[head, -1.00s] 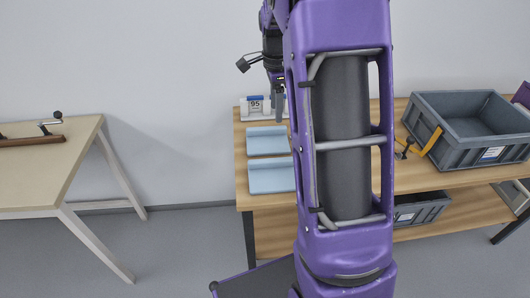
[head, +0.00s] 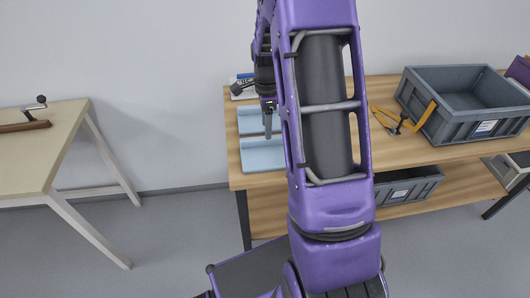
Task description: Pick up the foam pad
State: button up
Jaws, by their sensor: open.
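Two light blue pieces that look like foam pads lie on the wooden table at its left end. The nearer pad (head: 260,158) lies by the front edge, and the farther pad (head: 250,122) lies just behind it. Each seems to have a raised strip along one side. My gripper (head: 268,132) points down over the pads and is open, with nothing seen in it. Its fingers overlap the farther pad in the picture, and I cannot tell the height or any contact. My purple arm hides the right ends of the pads.
A grey crate (head: 425,112) stands on the table's right side, with an orange-handled tool (head: 388,121) left of it. Another grey bin (head: 412,190) sits on the lower shelf. A beige table (head: 45,160) with a clamp-like tool (head: 30,125) stands left, across open floor.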

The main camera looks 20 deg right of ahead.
aim_at(266, 153)
jog(key=f, duration=0.4)
jog(key=shift+w+a+f+b, duration=0.15)
jog(key=shift+w+f+b, duration=0.1)
jog(key=shift+f+b, duration=0.15)
grip_shut()
